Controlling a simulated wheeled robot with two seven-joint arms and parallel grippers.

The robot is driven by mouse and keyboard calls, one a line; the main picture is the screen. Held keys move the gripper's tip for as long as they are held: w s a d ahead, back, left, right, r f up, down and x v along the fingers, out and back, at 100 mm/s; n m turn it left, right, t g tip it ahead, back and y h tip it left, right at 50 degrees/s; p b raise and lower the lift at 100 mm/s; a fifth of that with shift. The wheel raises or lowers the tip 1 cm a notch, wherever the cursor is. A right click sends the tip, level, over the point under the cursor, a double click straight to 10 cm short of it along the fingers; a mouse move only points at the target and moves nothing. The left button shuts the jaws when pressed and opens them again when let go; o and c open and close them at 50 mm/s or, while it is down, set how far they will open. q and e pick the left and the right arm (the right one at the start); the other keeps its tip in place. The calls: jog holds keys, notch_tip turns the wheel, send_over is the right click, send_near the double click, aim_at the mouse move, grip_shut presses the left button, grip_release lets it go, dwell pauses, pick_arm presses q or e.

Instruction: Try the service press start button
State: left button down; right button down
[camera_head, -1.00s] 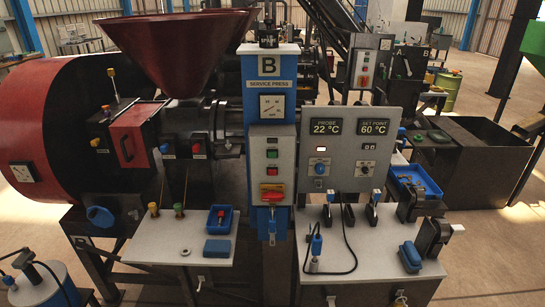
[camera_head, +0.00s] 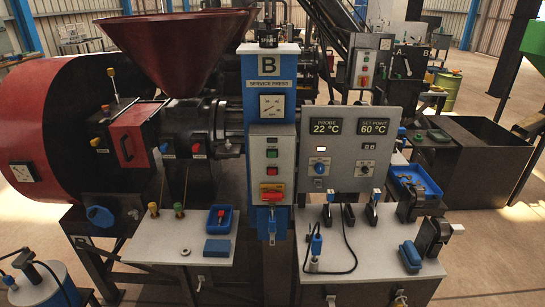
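The service press panel is a blue column (camera_head: 270,96) marked B and SERVICE PRESS, in the middle of the head view. On it a grey control box (camera_head: 286,144) carries a green button (camera_head: 271,153), a red button (camera_head: 272,171) below it, and a red switch on a yellow plate (camera_head: 271,190). A dial gauge (camera_head: 272,106) sits above the box. A blue padlock-like part (camera_head: 271,213) hangs below the box. Neither of my grippers shows in the head view.
A grey panel (camera_head: 349,150) right of the column reads PROBE 22 °C and SET POINT 60 °C. A left shelf (camera_head: 165,243) holds a blue tray (camera_head: 220,219) and a blue block (camera_head: 217,248). A right shelf (camera_head: 375,262) holds a cabled probe and clamps. A red hopper (camera_head: 180,50) stands left.

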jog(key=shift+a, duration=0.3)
